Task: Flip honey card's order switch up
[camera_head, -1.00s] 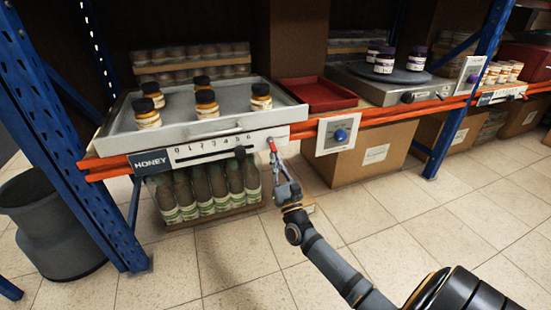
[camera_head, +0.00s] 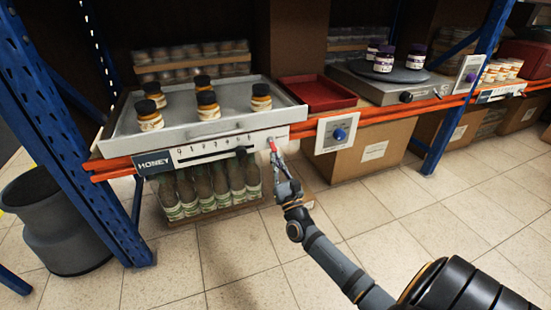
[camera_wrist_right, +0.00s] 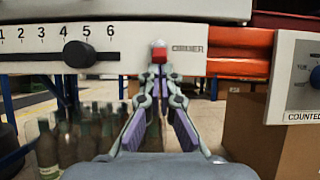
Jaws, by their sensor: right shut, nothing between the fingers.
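The honey card (camera_head: 215,149) is a white strip on the orange shelf beam, with a blue HONEY label (camera_head: 154,163) and a number scale with a black slider (camera_wrist_right: 79,54) near 5. The order switch (camera_wrist_right: 158,53), small with a red lever and a pale top, sits at the card's right end; it also shows in the head view (camera_head: 272,145). I cannot tell surely whether its lever is up or down. My right gripper (camera_wrist_right: 158,73) is shut and empty, its fingertips just below the red lever, touching or very close. My left gripper is out of view.
Above the card is a grey tray (camera_head: 225,121) with several honey jars. A second card with a blue knob (camera_head: 340,134) is to the right. Bottles (camera_head: 212,188) stand below, beside a cardboard box (camera_head: 372,150). The floor in front is clear.

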